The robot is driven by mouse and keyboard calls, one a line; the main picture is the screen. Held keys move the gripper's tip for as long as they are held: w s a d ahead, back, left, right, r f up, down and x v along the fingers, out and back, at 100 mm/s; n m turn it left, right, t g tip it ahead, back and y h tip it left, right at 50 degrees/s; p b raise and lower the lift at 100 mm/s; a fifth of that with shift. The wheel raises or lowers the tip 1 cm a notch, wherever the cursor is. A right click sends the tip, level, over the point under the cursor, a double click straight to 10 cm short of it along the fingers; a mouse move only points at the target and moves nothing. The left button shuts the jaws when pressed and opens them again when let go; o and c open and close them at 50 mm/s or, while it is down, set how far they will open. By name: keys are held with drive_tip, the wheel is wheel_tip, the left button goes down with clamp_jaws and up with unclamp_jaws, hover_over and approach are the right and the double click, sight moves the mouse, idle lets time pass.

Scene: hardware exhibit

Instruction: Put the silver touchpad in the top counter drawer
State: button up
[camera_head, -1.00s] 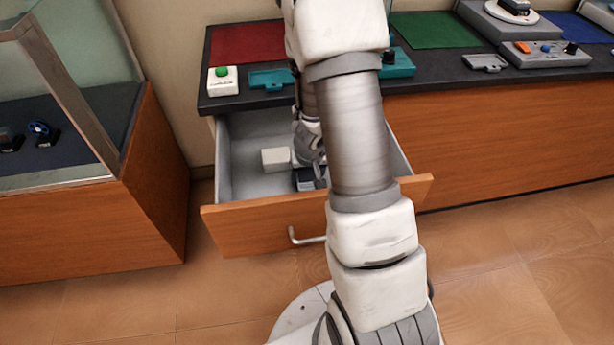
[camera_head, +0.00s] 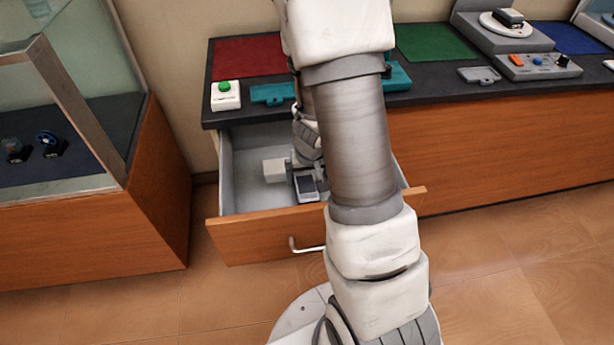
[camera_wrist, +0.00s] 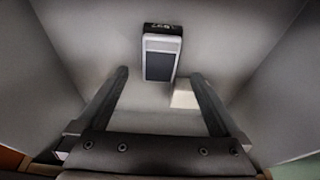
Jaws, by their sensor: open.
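The silver touchpad (camera_head: 307,187), a small silver-framed block with a dark panel, is inside the open counter drawer (camera_head: 255,235). It also shows in the wrist view (camera_wrist: 160,62), just beyond and between my fingertips, with a dark marked end at the top. My gripper (camera_wrist: 159,80) is open, with one finger on each side and a gap to the touchpad. In the head view my gripper (camera_head: 303,165) is low inside the drawer and partly hidden by my arm. Whether the touchpad rests flat on the drawer floor is hard to tell.
A white block (camera_head: 275,170) lies in the drawer beside the touchpad. The drawer's left part is clear. On the counter are a green-button box (camera_head: 226,96), teal brackets (camera_head: 270,94), a grey plate (camera_head: 479,75) and a control panel (camera_head: 540,66). A glass case (camera_head: 60,110) stands left.

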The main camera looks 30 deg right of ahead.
drive_tip(key=s+a+r+n+t+y+p, duration=0.15)
drive_tip(key=a+r, duration=0.35)
drive_tip(key=r, duration=0.6)
drive_tip(key=s+a+r+n+y+p, duration=0.15)
drive_tip(key=a+r, duration=0.35)
drive_tip(key=r, duration=0.5)
drive_tip(key=s+r+t+h, duration=0.1)
drive_tip(key=s+r+h, duration=0.1)
drive_tip(key=s+r, duration=0.9)
drive_tip(key=shift+s+a, duration=0.3)
drive_tip(key=shift+s, duration=0.95)
drive_tip(key=shift+r, duration=0.1)
wheel_tip(320, 180, up, 16)
drive_tip(key=p, duration=1.5)
drive_tip(key=shift+p, duration=0.3)
